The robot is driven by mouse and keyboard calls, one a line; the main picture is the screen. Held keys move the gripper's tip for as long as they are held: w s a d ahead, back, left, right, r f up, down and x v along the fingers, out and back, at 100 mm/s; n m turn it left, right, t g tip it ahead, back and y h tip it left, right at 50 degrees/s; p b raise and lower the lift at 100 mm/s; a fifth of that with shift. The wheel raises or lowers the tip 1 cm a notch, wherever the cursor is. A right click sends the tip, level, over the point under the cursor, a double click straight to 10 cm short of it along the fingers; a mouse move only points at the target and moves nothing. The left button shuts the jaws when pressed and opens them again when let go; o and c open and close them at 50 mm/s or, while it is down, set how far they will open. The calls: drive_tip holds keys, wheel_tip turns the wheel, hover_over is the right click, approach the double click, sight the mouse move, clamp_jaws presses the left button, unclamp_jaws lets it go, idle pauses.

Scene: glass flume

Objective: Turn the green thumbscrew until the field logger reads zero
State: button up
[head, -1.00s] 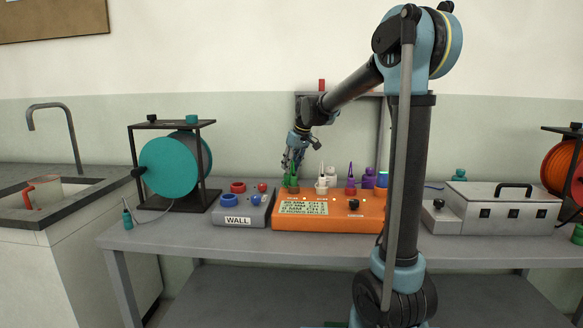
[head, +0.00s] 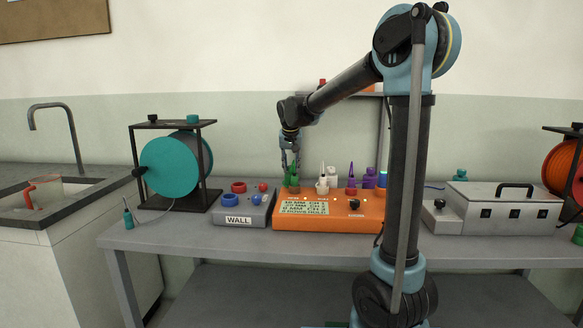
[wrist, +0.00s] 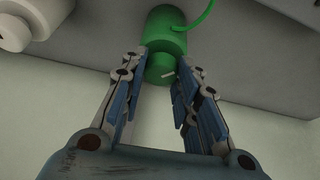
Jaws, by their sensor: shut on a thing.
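The green thumbscrew (head: 293,184) stands at the back left of the orange field logger (head: 330,218). In the wrist view the green part (wrist: 166,32) is a thick cylinder with a narrower end and a thin green strand curling off to the right. My gripper (head: 290,163) comes down on it from above. In the wrist view my gripper (wrist: 163,70) has its fingertips on either side of the narrow green end, shut on it. A small pale mark shows beside that end. The logger's display has several lines of text, too small to read surely.
White (head: 322,184) and purple (head: 351,182) fittings stand close right of the green one. A grey case (head: 500,208) stands right. The bench's front edge is mostly clear.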

drive_tip(key=shift+m, duration=0.3)
drive_tip(key=o, duration=1.1)
drive_tip(key=shift+c, duration=0.2)
drive_tip(key=v, duration=1.1)
drive_tip(key=shift+r, duration=0.4)
drive_tip(key=shift+s+a, duration=0.1)
drive_tip(key=shift+s, duration=0.05)
